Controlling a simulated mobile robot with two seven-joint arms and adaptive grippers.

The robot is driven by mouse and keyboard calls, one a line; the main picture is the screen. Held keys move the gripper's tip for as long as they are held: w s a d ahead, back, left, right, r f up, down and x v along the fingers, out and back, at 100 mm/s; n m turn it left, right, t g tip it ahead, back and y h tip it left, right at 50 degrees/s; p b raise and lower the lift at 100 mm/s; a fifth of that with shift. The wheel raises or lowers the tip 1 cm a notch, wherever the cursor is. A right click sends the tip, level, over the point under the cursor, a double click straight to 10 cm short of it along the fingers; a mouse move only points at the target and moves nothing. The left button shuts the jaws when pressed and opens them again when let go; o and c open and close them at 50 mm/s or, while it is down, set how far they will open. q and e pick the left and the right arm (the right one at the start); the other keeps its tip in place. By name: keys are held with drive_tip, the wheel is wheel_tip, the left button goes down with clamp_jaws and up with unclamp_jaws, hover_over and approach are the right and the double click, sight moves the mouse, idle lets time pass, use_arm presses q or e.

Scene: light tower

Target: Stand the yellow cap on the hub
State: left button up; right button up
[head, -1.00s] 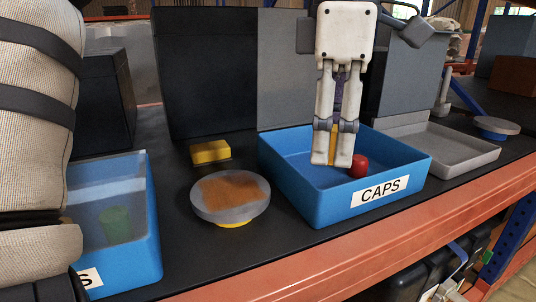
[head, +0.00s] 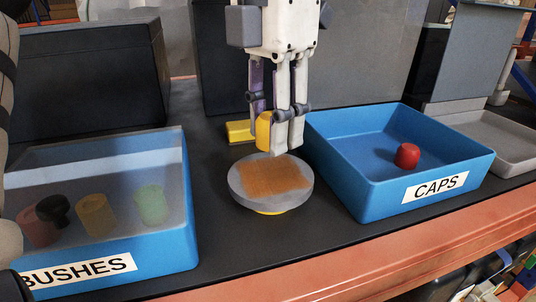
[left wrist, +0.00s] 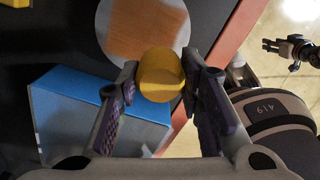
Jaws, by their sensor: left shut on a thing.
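My left gripper (head: 280,146) is shut on the yellow cap (head: 263,131), which shows partly behind its fingers. It holds the cap over the back part of the hub, a round grey disc (head: 236,188) with a brown top patch. I cannot tell in the head view whether the cap touches the disc. In the left wrist view the yellow cap (left wrist: 161,75) sits between the fingers and overlaps the edge of the hub (left wrist: 180,22). My right gripper (left wrist: 270,45) shows small in the left wrist view, empty, its fingers apart.
The blue CAPS bin (head: 385,203) stands right of the hub with a red cap (head: 407,156) inside. The blue BUSHES bin (head: 170,245) at left, under a clear cover, holds several pieces. A yellow block (head: 239,132) lies behind the hub. A grey tray (head: 500,150) is at far right.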

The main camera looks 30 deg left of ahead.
use_arm(q)
hover_over(271, 174)
wheel_tip(271, 174, down, 4)
drive_tip(key=shift+f, duration=1.3)
drive_tip(key=shift+f, duration=0.1)
drive_tip(key=o, duration=1.2)
drive_tip(key=shift+c, duration=0.2)
wheel_tip(271, 174, up, 12)
